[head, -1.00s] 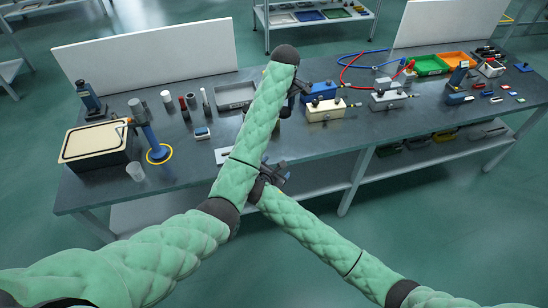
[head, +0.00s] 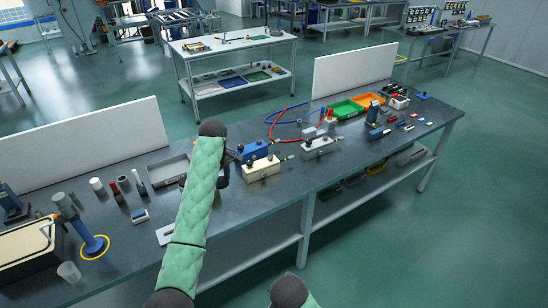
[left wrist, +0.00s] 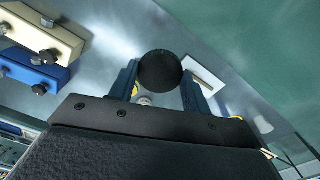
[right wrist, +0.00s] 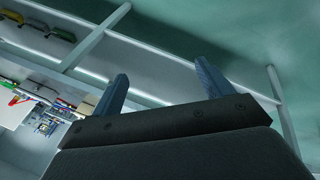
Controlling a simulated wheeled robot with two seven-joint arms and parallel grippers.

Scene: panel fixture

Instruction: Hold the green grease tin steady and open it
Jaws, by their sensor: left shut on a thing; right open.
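In the left wrist view, a round thing with a black top (left wrist: 160,69) sits between the two fingers of my left gripper (left wrist: 160,80). I take it for the grease tin; no green side of it shows. My left gripper is shut on it, over the bench. In the head view my left forearm hides most of that gripper and the tin. My right gripper (right wrist: 163,86) is open and empty in the right wrist view, with the bench's shelf and legs beyond it. It is out of the head view.
On the bench (head: 128,254), a blue box (head: 255,150) and a cream box (head: 263,168) stand right of my left gripper. A grey tray (head: 168,171) lies behind my forearm. A white plate (head: 166,233) lies left of it. Bare bench top lies along the front edge.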

